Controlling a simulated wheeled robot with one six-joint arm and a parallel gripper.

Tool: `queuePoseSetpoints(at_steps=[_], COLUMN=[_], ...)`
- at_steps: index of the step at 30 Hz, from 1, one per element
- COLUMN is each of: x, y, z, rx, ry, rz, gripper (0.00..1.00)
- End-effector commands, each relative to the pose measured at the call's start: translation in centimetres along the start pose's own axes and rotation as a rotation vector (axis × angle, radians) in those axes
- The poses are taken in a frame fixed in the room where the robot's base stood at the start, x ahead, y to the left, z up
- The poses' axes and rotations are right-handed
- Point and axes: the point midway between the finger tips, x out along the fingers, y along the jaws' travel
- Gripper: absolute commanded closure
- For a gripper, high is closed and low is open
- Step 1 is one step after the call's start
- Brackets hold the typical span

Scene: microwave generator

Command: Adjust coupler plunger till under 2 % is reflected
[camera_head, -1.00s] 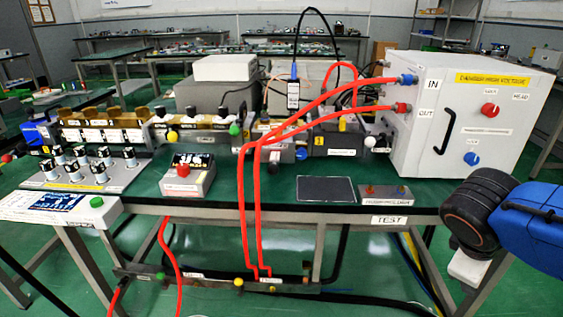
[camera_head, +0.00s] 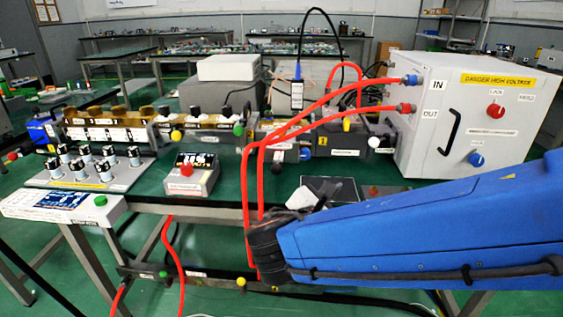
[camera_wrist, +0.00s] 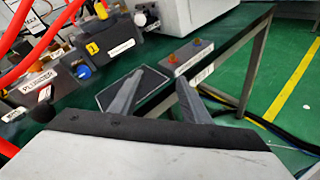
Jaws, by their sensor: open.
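The label PLUNGER (camera_wrist: 38,82) reads in the wrist view on a dark block at the left, with a small red knob (camera_wrist: 45,94) beside it and a blue knob (camera_wrist: 83,72) to its right.
Two red hoses (camera_head: 262,160) hang down in front of the waveguide line. A white high-voltage cabinet (camera_head: 464,115) stands at the right. A dark flat pad (camera_wrist: 134,85) lies on the bench beside a box with orange buttons (camera_wrist: 188,57).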

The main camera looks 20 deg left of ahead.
Motion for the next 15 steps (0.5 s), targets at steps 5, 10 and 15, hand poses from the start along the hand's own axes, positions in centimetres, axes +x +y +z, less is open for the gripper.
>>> queuePoseSetpoints(at_steps=[5,10,15], x=[-5.5,-10.4,-13.1], y=[6.0,9.7,11.4], z=[-3.5,-6.1,-7.3], rx=[-0.148,-0.241,-0.28], ry=[-0.059,-0.113,-0.142], rz=[0.203,0.354,0.43], gripper=[0.57,0.57,0.57])
